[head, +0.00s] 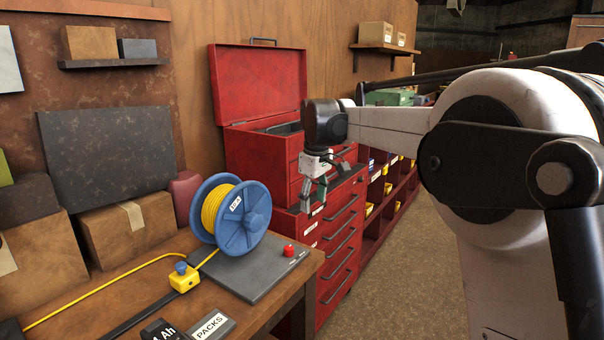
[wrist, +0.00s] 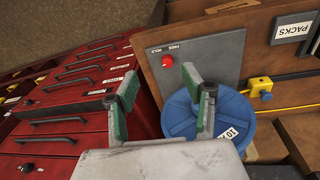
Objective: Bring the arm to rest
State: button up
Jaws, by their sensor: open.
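My gripper (head: 318,193) hangs in front of the red tool chest, to the right of the blue cable reel, in the head view. In the wrist view my gripper (wrist: 163,103) shows two green-padded fingers spread apart with nothing between them. My arm reaches in from the right of the head view and ends at the dark wrist above the gripper. The gripper looks clear of the chest and reel, though the exact gap cannot be told.
The red tool chest (head: 258,83) stands with its lid up. The blue reel (head: 246,222) with yellow cable sits on a grey plate (head: 262,268) with a red button (head: 289,250). A yellow clamp (head: 184,278) holds the cable on the bench. Floor (head: 405,270) at right is open.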

jog(key=s+d+r+m+t, duration=0.15)
jog(key=s+d, duration=0.35)
jog(key=s, duration=0.5)
jog(key=s+d+r+m+t, duration=0.1)
jog(key=s+d+r+m, duration=0.2)
jog(key=s+d, duration=0.5)
jog(key=s+d+f+m+t, duration=0.1)
jog(key=s+f, duration=0.4)
jog(key=s, duration=0.6)
jog(key=s+d+f+m+t, duration=0.2)
jog(key=s+f, duration=0.4)
jog(key=s, duration=0.5)
jog(key=shift+s+d+f+m, duration=0.2)
jog(key=shift+d+m, duration=0.3)
jog(key=shift+m, duration=0.75)
